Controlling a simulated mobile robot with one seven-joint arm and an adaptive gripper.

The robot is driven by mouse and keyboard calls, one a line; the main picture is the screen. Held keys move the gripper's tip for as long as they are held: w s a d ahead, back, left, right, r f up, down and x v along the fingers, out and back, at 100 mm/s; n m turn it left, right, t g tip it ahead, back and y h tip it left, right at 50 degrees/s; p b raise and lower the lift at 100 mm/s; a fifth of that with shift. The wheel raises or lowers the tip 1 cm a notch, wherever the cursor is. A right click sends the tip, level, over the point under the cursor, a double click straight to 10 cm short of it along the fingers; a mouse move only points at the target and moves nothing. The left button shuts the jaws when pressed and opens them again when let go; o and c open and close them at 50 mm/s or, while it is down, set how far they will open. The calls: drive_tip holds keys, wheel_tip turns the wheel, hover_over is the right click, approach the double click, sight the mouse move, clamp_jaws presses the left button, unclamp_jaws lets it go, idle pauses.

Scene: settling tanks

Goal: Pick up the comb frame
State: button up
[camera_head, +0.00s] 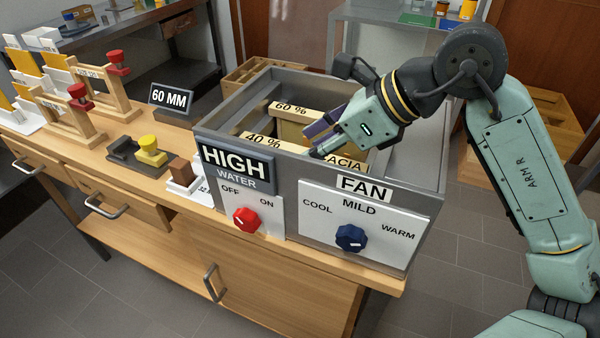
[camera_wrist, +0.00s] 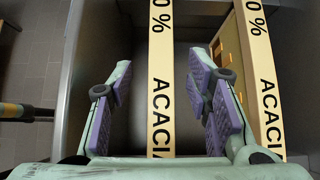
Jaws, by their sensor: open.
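Two comb frames lie across the inside of the grey tank (camera_head: 433,180), seen as pale wooden top bars. The front bar (camera_head: 262,144) reads "40 %" and ends in "ACACIA"; the bar behind it (camera_head: 291,109) reads "60 %". My gripper (camera_head: 322,140) is open and empty over the front bar. In the wrist view my gripper (camera_wrist: 163,80) has its purple pads on either side of an ACACIA bar (camera_wrist: 160,60), with gaps to both pads. A second bar (camera_wrist: 262,70) runs to the right, with a tan panel beside it. The parts below the bars are mostly hidden.
The tank's front carries a red water knob (camera_head: 246,220) and a blue fan knob (camera_head: 350,238). A "60 MM" sign (camera_head: 171,99), a yellow-knobbed block (camera_head: 151,151) and wooden stands (camera_head: 108,88) stand left on the bench. The tank's walls rise around the bars.

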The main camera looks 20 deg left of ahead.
sight(301, 151)
drive_tip(key=shift+p+x, duration=0.35)
drive_tip(key=shift+x, duration=1.4)
drive_tip(key=shift+r, duration=0.1)
clamp_jaws()
